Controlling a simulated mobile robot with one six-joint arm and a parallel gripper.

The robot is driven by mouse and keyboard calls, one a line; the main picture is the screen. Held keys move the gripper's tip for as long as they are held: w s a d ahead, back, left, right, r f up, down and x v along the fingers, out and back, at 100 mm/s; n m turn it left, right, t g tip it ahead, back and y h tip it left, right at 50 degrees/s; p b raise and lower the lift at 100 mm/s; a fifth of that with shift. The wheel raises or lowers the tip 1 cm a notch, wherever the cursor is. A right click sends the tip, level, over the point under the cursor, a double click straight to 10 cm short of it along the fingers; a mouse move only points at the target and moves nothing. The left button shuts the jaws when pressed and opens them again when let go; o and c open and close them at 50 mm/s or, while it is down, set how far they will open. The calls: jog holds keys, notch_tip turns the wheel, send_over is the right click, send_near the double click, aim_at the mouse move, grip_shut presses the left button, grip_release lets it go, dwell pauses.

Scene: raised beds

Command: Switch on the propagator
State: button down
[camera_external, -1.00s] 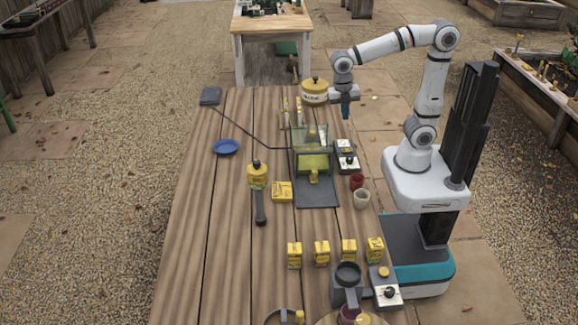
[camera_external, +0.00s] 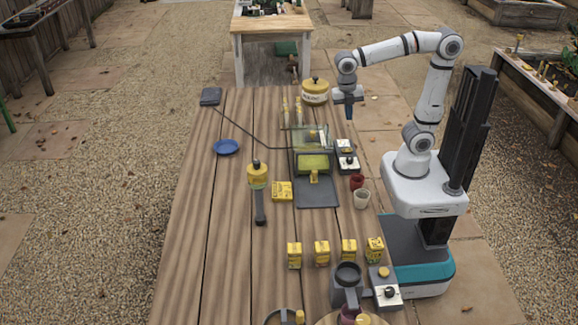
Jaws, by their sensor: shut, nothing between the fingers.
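The propagator (camera_external: 313,178) is a dark tray with a yellow-green bed, right of the table's middle. Its clear lid (camera_external: 311,137) appears raised at the back, with a yellow piece on it. A small grey control box (camera_external: 346,155) with a dark knob and a yellowish button stands against its right side. The knob's setting is too small to read. My gripper (camera_external: 349,112) is shut and empty, pointing down above the table's right edge, behind the control box and apart from it.
A yellow-lidded pot (camera_external: 315,92) stands left of my gripper. A red pot (camera_external: 356,182) and a cream pot (camera_external: 361,199) stand in front of the control box. A second knobbed box (camera_external: 385,288) is at the near right. A dark cable (camera_external: 250,132) crosses the table.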

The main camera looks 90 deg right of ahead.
aim_at(351, 149)
jog(key=f+b, duration=0.1)
jog(key=f, duration=0.3)
jog(key=s+f+b, duration=0.1)
jog(key=f, duration=0.4)
jog(key=s+f, duration=0.1)
jog(key=f, duration=0.3)
jog(key=shift+f+b, duration=0.35)
jog(key=shift+b, duration=0.05)
jog(key=shift+s+f, duration=0.1)
jog(key=shift+f, duration=0.2)
jog(key=shift+r, duration=0.1)
jog(key=shift+w+r+p, duration=0.2)
jog(key=shift+w+p, duration=0.1)
jog(key=shift+w, duration=0.55)
